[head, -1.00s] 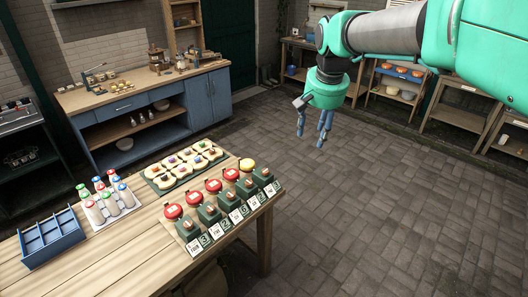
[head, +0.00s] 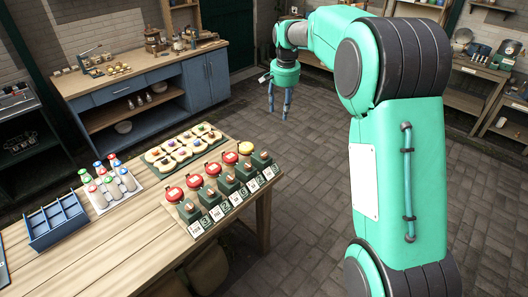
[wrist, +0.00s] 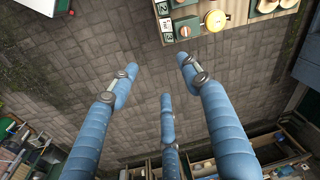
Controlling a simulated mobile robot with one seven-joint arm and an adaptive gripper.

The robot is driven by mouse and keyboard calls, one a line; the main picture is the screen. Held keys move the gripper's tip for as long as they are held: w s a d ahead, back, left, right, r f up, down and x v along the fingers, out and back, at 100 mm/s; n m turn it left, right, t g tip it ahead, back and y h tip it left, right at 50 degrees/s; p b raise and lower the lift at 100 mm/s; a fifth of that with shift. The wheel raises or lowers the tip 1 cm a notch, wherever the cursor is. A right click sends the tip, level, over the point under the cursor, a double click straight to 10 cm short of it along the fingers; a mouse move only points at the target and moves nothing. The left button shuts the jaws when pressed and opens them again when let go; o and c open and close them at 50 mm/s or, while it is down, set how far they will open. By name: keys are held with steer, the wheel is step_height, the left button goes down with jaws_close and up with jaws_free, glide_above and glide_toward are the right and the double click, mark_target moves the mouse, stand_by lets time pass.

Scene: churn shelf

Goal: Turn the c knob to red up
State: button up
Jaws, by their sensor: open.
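A row of dark green knob boxes (head: 227,183) stands along the front right edge of the wooden table, with white lettered cards before them. Each box bears a small copper-coloured knob, and red discs (head: 194,181) and one yellow disc (head: 246,148) stand behind. The card letters are too small for me to tell which is the c knob. My gripper (head: 278,112) hangs open and empty over the floor, beyond and right of the table. In the wrist view its blue fingers (wrist: 158,75) are spread, and the yellow disc (wrist: 215,20) with a box shows at the top, apart from them.
A dark tray of pale pieces (head: 186,146), a white rack of capped bottles (head: 108,186) and a blue divided bin (head: 56,220) share the table (head: 140,245). A blue workbench (head: 150,88) stands behind. The paved floor (head: 310,165) below my gripper is clear.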

steer(key=w+a+f+p, duration=0.1)
steer(key=w+a+f, duration=0.2)
steer(key=w+f, duration=0.5)
steer(key=m+g+p, duration=0.1)
steer(key=g, duration=0.1)
glide_above(264, 154)
step_height(264, 154, down, 11)
steer(key=shift+w, duration=0.1)
steer(key=shift+f, duration=0.2)
step_height(264, 154, down, 14)
steer(key=shift+r, duration=0.25)
steer(key=shift+c, duration=0.2)
steer(key=c, duration=1.1)
